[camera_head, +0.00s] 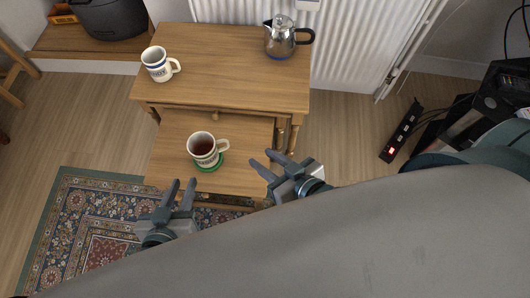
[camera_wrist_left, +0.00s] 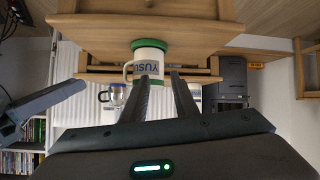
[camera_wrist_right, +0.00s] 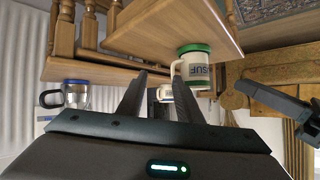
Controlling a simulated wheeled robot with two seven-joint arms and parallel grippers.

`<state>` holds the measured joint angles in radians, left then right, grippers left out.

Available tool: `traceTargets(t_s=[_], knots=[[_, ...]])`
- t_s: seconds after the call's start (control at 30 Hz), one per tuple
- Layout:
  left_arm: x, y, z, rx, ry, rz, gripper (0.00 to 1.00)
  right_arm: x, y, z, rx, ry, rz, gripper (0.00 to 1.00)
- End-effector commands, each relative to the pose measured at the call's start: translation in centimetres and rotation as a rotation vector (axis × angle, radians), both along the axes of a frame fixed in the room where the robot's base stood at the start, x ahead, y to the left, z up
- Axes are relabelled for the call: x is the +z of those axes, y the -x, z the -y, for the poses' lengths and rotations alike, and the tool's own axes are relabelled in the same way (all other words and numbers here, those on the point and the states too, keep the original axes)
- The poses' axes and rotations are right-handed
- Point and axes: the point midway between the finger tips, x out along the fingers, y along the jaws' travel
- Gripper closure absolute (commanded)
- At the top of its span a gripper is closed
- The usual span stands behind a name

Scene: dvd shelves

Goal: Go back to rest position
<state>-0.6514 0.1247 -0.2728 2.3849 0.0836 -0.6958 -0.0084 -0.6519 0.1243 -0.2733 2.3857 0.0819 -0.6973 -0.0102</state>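My left gripper (camera_head: 181,186) is open and empty, in front of the lower nesting table at the lower left of the head view. In its wrist view, both fingers (camera_wrist_left: 160,78) stand apart with nothing between them. My right gripper (camera_head: 264,162) is open and empty, beside the right front corner of the lower table. Its fingers (camera_wrist_right: 156,78) also stand apart in the right wrist view.
The higher wooden table (camera_head: 225,75) holds a second white mug (camera_head: 155,68) and a metal pot (camera_head: 281,42). A radiator (camera_head: 365,40) is behind. A power strip (camera_head: 400,133) lies on the floor at right. A patterned rug (camera_head: 80,225) covers the floor at left.

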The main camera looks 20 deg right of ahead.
Motion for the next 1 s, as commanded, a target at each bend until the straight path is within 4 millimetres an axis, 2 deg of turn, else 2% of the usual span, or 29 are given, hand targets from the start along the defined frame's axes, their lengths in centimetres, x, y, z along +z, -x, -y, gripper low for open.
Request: traceTargets(t_s=[0.37,0.53,0.77,1.0], knots=[[-0.2,0.1,-0.1,0.003,-0.002,-0.007,0.73,-0.1,0.0,0.1,-0.002,0.001,-0.004,0.68],[-1.0,0.4,-0.8,0.004,-0.032,-0.053,0.73,-0.9,0.3,0.8,-0.004,0.030,-0.051,0.68],[-3.4,1.9,-3.7,0.018,-0.131,-0.222,0.73,-3.4,1.8,3.8,-0.019,0.130,-0.220,0.68],[-5.6,4.8,-7.5,0.049,-0.239,-0.433,0.73,-5.6,4.7,7.5,-0.051,0.237,-0.432,0.68]])
